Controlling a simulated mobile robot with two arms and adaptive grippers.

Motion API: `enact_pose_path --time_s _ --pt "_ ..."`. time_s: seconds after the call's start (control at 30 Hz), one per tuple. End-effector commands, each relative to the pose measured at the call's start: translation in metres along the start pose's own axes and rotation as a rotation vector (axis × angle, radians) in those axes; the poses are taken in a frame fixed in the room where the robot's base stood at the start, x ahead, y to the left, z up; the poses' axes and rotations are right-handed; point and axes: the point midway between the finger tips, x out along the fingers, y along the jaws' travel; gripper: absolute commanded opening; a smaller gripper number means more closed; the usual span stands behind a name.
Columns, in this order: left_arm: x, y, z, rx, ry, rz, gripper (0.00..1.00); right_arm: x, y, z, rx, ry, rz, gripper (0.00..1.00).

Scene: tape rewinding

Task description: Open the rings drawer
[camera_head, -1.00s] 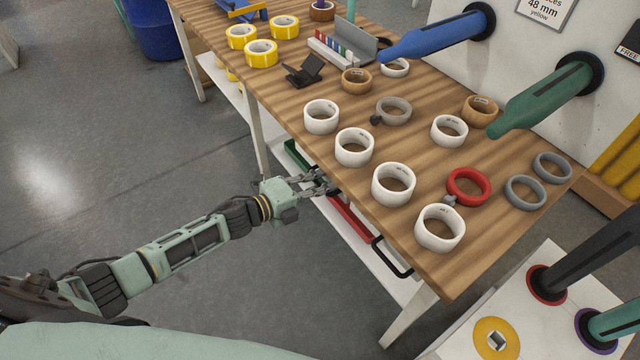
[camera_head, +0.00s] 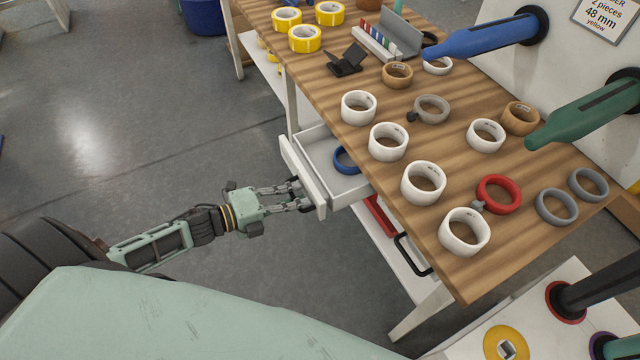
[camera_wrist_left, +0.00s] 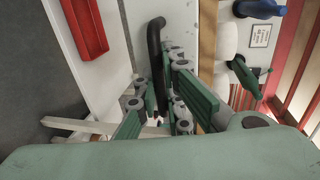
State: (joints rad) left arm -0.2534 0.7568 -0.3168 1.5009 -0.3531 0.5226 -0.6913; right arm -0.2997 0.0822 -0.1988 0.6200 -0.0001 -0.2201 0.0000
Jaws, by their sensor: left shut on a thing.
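The rings drawer (camera_head: 304,179) is pulled out from under the wooden table in the head view. It is a white open box, and a blue ring (camera_head: 346,160) lies inside it, partly hidden by the table edge. My left gripper (camera_head: 303,196) is at the drawer's front panel, shut on its handle. The handle is mostly hidden by the fingers in the head view. In the left wrist view a black handle (camera_wrist_left: 155,45) stands out from a white panel, beside the fingers of my left gripper (camera_wrist_left: 170,105). My right gripper is not in view.
The wooden table (camera_head: 462,120) carries several white rolls, a red ring (camera_head: 498,194) and grey rings. A red bin (camera_head: 379,214) and a black handle (camera_head: 413,254) show below the table edge. Open floor (camera_head: 130,90) lies to the left of the drawer.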

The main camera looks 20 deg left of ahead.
Motion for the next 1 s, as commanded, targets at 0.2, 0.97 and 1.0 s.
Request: enact_pose_path --time_s 0.2,0.97,1.0 --pt "-0.042 0.01 0.0 0.002 -0.001 0.006 0.0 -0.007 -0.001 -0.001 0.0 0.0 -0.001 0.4" --pt "-0.068 0.015 0.0 0.003 0.0 0.002 0.12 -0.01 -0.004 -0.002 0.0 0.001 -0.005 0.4" --pt "-0.068 0.015 0.0 0.003 0.0 0.002 0.15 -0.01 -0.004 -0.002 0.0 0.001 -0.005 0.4"
